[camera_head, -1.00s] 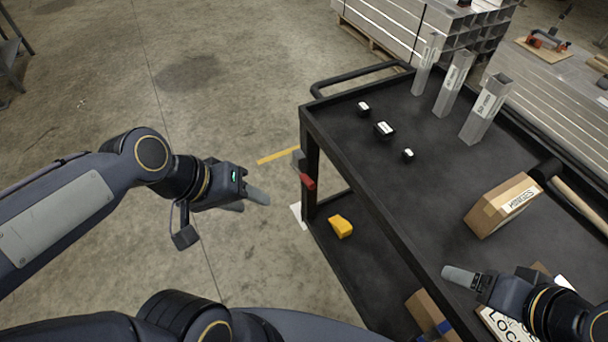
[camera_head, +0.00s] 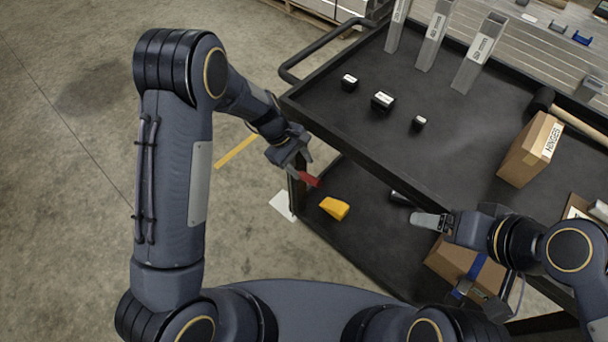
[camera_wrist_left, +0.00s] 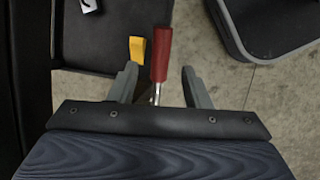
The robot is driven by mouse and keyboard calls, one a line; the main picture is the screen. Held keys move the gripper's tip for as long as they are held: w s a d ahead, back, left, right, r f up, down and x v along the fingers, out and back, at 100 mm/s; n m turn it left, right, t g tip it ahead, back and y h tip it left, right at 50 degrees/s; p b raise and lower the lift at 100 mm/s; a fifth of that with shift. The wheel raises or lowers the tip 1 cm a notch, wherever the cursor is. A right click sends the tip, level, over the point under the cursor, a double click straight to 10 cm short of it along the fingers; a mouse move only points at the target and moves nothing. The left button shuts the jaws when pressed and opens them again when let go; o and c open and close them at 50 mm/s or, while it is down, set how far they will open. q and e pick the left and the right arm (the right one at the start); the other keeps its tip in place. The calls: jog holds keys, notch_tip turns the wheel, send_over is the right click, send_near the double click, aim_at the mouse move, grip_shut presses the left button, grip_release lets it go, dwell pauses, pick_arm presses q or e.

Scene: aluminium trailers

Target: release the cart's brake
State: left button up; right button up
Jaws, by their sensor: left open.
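The cart (camera_head: 440,118) is a black two-level trolley. Its brake lever has a red handle (camera_head: 309,179) at the cart's near left corner post. In the left wrist view the red handle (camera_wrist_left: 161,54) stands between the two fingers, with its thin metal stem below it. My left gripper (camera_head: 296,163) is open at the lever, with its fingers on either side and gaps visible. It also shows in the left wrist view (camera_wrist_left: 160,84). My right gripper (camera_head: 414,219) is over the cart's near side, seen side-on; its jaw gap is not clear.
A yellow wedge (camera_head: 334,208) lies on the lower shelf, near the lever. Small black blocks (camera_head: 382,101), upright metal tubes (camera_head: 433,40), a cardboard box (camera_head: 530,150) and a hammer (camera_head: 575,122) are on the top. A brown box (camera_head: 463,268) is on the lower shelf. Floor to the left is clear.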

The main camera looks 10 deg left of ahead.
aim_at(309, 177)
pick_arm(q)
jog(key=x, duration=0.7)
jog(key=shift+f, duration=0.25)
jog(key=shift+s, duration=0.1)
jog(key=shift+d, duration=0.1)
grip_shut()
